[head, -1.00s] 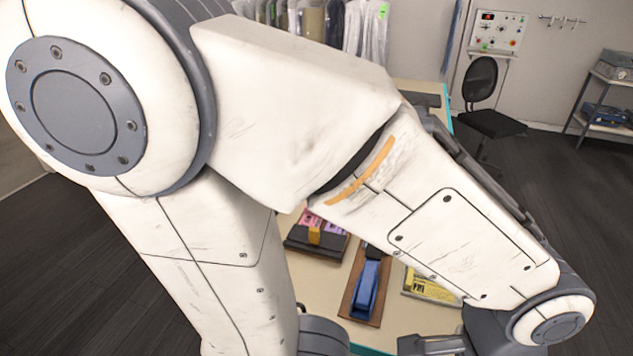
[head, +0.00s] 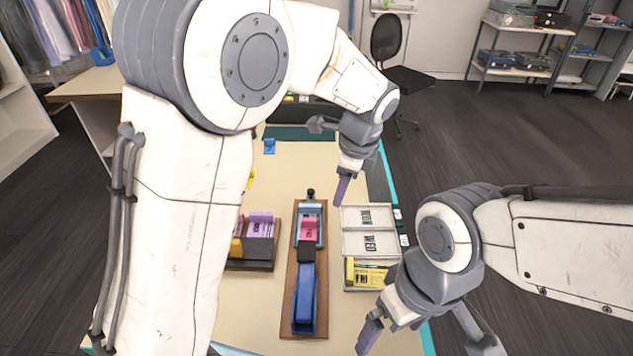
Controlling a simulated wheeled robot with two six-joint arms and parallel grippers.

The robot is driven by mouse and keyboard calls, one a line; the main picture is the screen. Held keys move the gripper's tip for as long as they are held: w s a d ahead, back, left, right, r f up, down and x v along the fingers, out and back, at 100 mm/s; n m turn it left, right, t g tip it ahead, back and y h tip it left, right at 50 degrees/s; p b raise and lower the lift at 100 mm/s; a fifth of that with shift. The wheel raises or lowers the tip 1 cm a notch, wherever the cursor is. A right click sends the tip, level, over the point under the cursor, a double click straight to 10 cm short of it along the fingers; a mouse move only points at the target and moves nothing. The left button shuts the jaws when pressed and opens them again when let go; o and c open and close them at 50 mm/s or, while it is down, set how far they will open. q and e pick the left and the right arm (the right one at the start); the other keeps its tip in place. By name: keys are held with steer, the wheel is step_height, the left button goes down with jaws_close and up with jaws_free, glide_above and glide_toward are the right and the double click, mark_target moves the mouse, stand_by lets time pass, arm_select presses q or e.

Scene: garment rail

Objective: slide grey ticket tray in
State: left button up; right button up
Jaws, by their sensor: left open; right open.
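A pale grey tray (head: 345,243) with compartments lies right of the middle of the table. Its upper compartments carry dark lettering and its front one holds yellow tickets (head: 368,274). A smaller blue-grey tray (head: 320,236) with a pink ticket (head: 310,228) sits on a wooden board behind a blue stapler-like device (head: 304,300). I cannot tell for sure which is the named tray. My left gripper (head: 342,190) is open and empty, pointing down near the pale tray's far left corner. My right gripper (head: 369,336) is open and empty, in front of that tray. Contact is not visible.
A dark holder (head: 262,254) with purple and yellow tickets stands left of the board, partly behind my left arm. Small dark items (head: 401,225) lie along the pale tray's right side. A small blue item (head: 269,146) lies farther back. The table between is mostly clear.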

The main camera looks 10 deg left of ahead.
mark_target(312, 190)
arm_select(q)
steer(key=w+a+f+m+y, duration=0.1)
steer(key=w+a+f+m, duration=0.25)
steer(key=w, duration=0.25)
steer(key=w+a+f+m+y, duration=0.1)
steer(key=w+a+f+m, duration=0.1)
steer(key=w+a, duration=0.3)
steer(key=shift+t, duration=0.3)
steer(key=x, duration=0.3)
steer(key=d+p+x, duration=0.1)
steer(key=x, duration=0.5)
steer(key=shift+w+d+f, duration=0.3)
steer(key=shift+w+f, duration=0.1)
steer(key=shift+w, duration=0.05)
steer(key=shift+c, duration=0.3)
jaws_close()
steer(key=shift+d, duration=0.1)
